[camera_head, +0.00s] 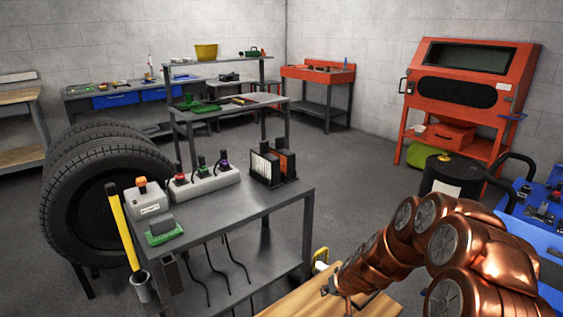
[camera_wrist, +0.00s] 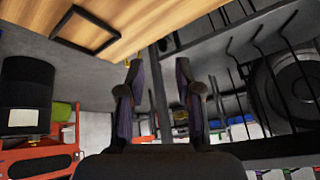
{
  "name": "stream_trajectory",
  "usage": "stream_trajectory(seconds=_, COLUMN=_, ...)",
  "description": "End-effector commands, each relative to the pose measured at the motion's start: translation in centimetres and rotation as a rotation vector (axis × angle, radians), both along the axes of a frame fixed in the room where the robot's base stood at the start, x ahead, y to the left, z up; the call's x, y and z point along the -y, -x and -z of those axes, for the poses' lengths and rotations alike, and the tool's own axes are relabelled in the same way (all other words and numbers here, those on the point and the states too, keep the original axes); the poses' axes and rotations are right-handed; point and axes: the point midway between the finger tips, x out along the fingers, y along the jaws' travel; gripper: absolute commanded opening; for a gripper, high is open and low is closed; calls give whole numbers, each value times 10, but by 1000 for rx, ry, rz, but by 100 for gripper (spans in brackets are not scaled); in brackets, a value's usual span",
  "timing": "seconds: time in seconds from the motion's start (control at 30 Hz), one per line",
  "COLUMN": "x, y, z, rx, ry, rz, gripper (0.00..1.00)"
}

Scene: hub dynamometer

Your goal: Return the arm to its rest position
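My copper-coloured arm (camera_head: 440,245) is bent and reaches from the lower right toward the middle of the head view. Its end, my gripper (camera_head: 327,287), is small there, over or beside a wooden surface (camera_head: 370,304) and right of the grey metal table (camera_head: 255,215). In the wrist view my gripper (camera_wrist: 159,68) shows two dark fingers spread apart, with nothing held between them. The wrist picture appears upside down. The wooden surface (camera_wrist: 150,22) lies beyond the fingertips, with a black rectangular frame (camera_wrist: 62,41) on it.
The grey table carries a white socket block (camera_head: 205,182), a charger-like box (camera_head: 150,200) and a black rack (camera_head: 273,165). Tyres (camera_head: 75,205) stand to its left. A black drum (camera_head: 455,175), red cabinet (camera_head: 465,85) and blue bench (camera_head: 530,230) are at right. Open floor (camera_head: 345,180) lies between.

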Motion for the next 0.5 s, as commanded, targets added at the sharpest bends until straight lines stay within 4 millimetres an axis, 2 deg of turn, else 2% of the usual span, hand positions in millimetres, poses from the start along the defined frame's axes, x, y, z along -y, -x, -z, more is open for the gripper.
stream_trajectory(seconds=0.03, x=-8, y=8, z=-12, rx=-11, ry=-16, rz=-20, gripper=34)
stream_trajectory(seconds=0.2, x=-31, y=47, z=-42, rx=-86, ry=-58, rz=-79, gripper=34)
stream_trajectory(seconds=0.5, x=-47, y=133, z=-85, rx=-242, ry=-71, rz=-146, gripper=34)
